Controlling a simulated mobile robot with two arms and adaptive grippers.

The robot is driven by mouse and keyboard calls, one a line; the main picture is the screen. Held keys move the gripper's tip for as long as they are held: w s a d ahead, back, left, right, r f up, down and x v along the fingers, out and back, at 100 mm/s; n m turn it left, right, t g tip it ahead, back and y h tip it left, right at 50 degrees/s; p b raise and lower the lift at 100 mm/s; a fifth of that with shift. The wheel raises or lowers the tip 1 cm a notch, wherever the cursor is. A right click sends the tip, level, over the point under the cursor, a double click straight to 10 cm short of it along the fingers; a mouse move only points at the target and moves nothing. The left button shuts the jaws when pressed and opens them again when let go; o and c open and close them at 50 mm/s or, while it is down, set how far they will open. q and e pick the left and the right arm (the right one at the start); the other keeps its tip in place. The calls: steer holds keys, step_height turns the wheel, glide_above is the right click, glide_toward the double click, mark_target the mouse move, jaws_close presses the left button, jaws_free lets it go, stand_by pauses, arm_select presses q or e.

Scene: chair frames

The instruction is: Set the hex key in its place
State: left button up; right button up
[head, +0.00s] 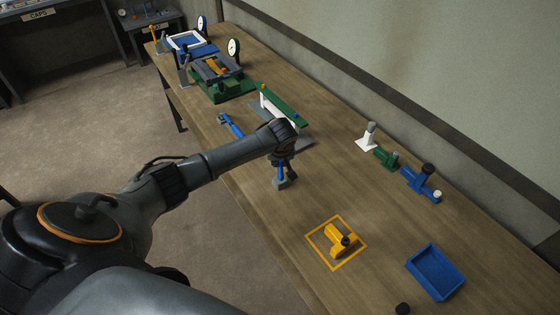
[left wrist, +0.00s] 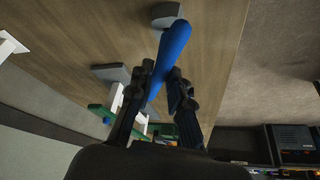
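My left gripper (head: 283,162) is over the middle of the workbench. A blue bar (left wrist: 172,48) lies between its two fingers (left wrist: 162,78) in the left wrist view, and both fingers appear to press on it. In the head view the blue bar (head: 281,171) points down from the gripper towards a small grey block (head: 281,184). I cannot tell whether they are joined, or whether this bar is the hex key. A blue-handled tool with a grey end (head: 230,125) lies on the bench farther up. My right gripper is not in view.
A green-topped white frame (head: 283,105) on a grey base stands just beyond the gripper. A yellow part (head: 341,239) sits in an orange-outlined square, beside a blue tray (head: 435,272). Green and blue fittings (head: 420,183) line the wall side. The bench between is clear.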

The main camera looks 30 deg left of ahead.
arm_select(q)
steer(key=o, duration=0.3)
steer(key=shift+o, duration=0.2)
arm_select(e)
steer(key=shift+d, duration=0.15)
arm_select(q)
steer(key=v, duration=1.2)
